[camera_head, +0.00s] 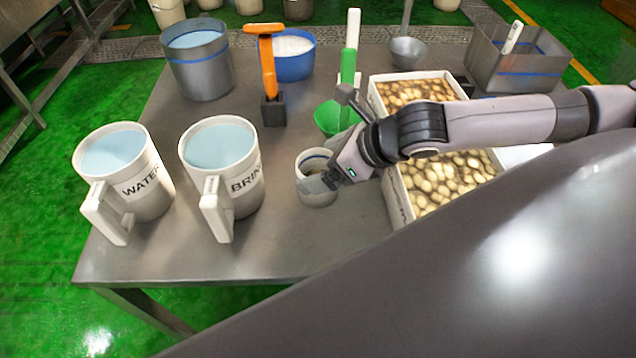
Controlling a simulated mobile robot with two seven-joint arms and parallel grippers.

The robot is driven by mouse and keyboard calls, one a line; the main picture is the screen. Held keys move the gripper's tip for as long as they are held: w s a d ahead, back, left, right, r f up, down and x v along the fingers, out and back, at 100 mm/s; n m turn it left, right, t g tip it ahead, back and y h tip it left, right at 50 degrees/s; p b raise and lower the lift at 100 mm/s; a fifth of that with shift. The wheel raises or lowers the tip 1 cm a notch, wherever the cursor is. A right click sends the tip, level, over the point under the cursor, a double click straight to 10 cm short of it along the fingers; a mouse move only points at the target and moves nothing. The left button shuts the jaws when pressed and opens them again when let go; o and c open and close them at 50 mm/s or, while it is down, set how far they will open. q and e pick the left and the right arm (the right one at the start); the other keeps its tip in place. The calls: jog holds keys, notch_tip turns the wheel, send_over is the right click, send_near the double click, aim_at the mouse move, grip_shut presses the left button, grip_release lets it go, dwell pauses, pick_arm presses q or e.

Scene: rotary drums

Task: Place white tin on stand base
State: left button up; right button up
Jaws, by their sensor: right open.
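The white tin (318,198) is a small, round, open-topped cup standing upright near the middle of the steel table, with something dark inside. My right gripper (330,150) reaches in from the right and is open at the tin. One grey finger crosses in front of the tin's side, and the other points up and away behind it. I cannot tell whether the finger touches the tin. A dark square block (273,112) holds an upright orange tool (266,65); I cannot tell whether this is the stand base. My left gripper is not in view.
White jugs marked WATER (150,195) and BRINE (245,195) stand left. White crates of potato-like pieces (415,92) lie under and beside my arm. The front left table surface (220,262) is clear.

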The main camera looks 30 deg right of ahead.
jog(key=c, duration=1.4)
jog(key=shift+c, duration=0.2)
